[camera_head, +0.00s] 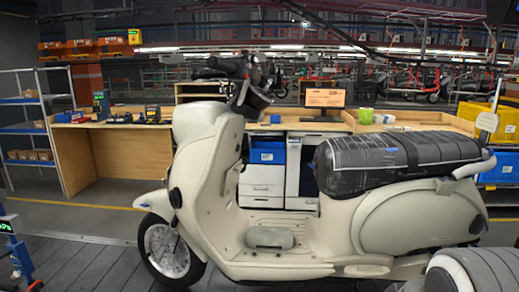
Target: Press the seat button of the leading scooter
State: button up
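A cream scooter (390,230) stands side-on across the view, its front wheel (168,250) at the left and its tail at the right. Its long black seat (420,152) looks wrapped in clear film and is down on the body. A small dark round spot (476,226) shows on the rear side panel below the seat; I cannot tell whether it is the seat button. Another dark round part (175,198) sits on the front shield. My gripper is not in view.
A grey and cream rounded shape (475,272) at the bottom right corner is cut off and unclear. A device with a lit display (8,226) stands at the left edge. Behind are a wooden workbench (120,160), a monitor (325,97), shelves (25,130) and yellow bins (475,115).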

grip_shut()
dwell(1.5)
